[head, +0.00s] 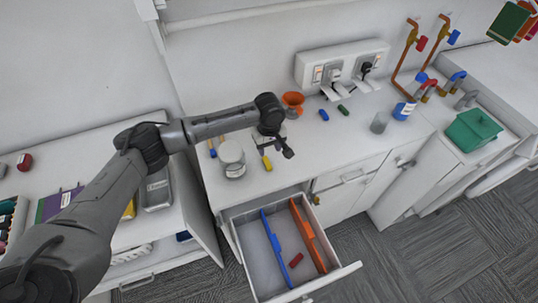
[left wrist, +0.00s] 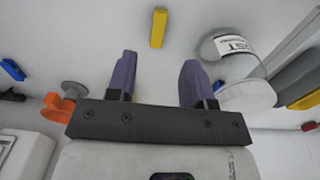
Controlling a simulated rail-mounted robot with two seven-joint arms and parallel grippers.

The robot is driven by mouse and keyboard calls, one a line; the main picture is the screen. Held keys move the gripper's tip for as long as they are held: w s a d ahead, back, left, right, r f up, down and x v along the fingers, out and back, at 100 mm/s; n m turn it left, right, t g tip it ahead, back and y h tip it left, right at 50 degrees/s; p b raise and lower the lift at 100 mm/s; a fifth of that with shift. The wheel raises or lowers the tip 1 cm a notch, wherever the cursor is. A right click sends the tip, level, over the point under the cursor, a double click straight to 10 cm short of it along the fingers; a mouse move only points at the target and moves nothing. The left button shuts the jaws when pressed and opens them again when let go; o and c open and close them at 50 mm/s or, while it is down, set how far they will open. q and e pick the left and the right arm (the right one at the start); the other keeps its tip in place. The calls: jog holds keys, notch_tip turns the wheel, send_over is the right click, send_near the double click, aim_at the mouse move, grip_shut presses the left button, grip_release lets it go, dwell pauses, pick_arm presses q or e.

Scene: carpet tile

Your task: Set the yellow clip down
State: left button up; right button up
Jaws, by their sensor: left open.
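The yellow clip (head: 266,163) lies on the white counter just below my left gripper (head: 271,146) in the head view. In the left wrist view the yellow clip (left wrist: 159,27) shows whole, beyond the tips of the two purple-grey fingers. My left gripper (left wrist: 157,70) is open, with nothing between its fingers, and the clip is apart from them. My right gripper is in neither view.
A white labelled jar (head: 232,160) stands left of the clip, near the gripper. An open drawer (head: 241,250) with blue and orange dividers juts out in front.

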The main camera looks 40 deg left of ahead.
pick_arm(q)
jog(key=s+d+f+m+h, duration=0.1)
jog(key=s+d+f+m, duration=0.65)
jog(key=d, duration=0.45)
jog(key=s+d+f+m+t, duration=0.1)
jog(key=s+d+m, duration=0.1)
jog(key=s, duration=0.7)
jog(key=s+d+f+m+t+h, duration=0.1)
jog(key=s+d+f+m+t, duration=0.1)
jog(key=s, duration=0.7)
jog(key=shift+s+d+m+h, duration=0.3)
jog(key=shift+d+m, duration=0.45)
jog(key=shift+d, duration=0.4)
jog(key=shift+o, duration=0.4)
jog(key=s+a+r+y, duration=0.1)
jog(key=s+a+y, duration=0.1)
jog(key=s+a, duration=0.4)
jog(key=s, duration=0.2)
jog(key=shift+s+r+m+t, duration=0.25)
jog(key=shift+s+m+t, duration=0.05)
jog(key=shift+s+m, duration=0.1)
jog(key=shift+o, duration=0.2)
jog(key=shift+s+a+r, duration=0.15)
jog(key=shift+s+a, duration=0.15)
